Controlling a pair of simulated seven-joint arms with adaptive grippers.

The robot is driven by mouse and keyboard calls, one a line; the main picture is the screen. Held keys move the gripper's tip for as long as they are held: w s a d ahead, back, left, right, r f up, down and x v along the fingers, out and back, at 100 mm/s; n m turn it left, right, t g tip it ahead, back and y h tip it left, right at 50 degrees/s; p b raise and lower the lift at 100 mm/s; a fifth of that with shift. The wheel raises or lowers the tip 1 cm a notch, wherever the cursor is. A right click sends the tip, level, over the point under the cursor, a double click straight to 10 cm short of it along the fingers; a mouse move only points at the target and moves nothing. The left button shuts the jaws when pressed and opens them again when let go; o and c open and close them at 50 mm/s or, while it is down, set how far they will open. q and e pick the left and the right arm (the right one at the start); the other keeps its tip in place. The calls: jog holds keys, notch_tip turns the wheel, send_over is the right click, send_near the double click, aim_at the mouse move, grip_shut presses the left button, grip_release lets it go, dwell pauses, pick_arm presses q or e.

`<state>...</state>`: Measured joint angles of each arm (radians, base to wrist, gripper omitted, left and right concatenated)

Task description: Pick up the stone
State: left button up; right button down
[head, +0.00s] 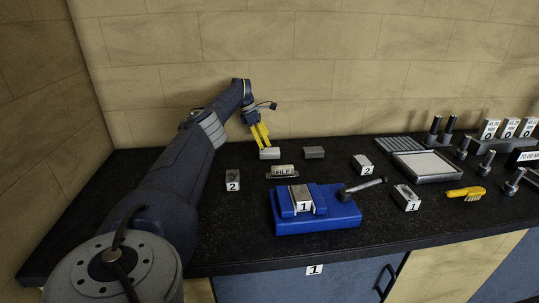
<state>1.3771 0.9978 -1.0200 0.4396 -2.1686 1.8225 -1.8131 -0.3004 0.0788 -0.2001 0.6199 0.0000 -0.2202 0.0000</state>
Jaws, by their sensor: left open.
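My left gripper (263,145), with yellow fingers, points down at the back of the black bench, just above a light grey block (270,154). It is open, with a narrow gap between the fingers; I cannot tell whether they touch the block. A darker grey block (314,152) lies a little to the right of it. No label reads "stone", so I cannot tell for sure which block is the stone. My right gripper is not in view.
In front are a block on a "FILE" label (282,171) and a blue vise (316,209) with its handle to the right. Numbered blocks (407,197) stand around it. A tray (426,165), a yellow brush (466,193) and several bolts fill the right. A wall is close behind.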

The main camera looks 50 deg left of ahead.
aim_at(269, 150)
pick_arm(q)
jog(key=shift+x, duration=2.45)
jog(key=shift+w+d+f, duration=0.15)
jog(key=shift+f, duration=0.45)
jog(key=shift+f, duration=0.2)
jog(key=c, duration=1.5)
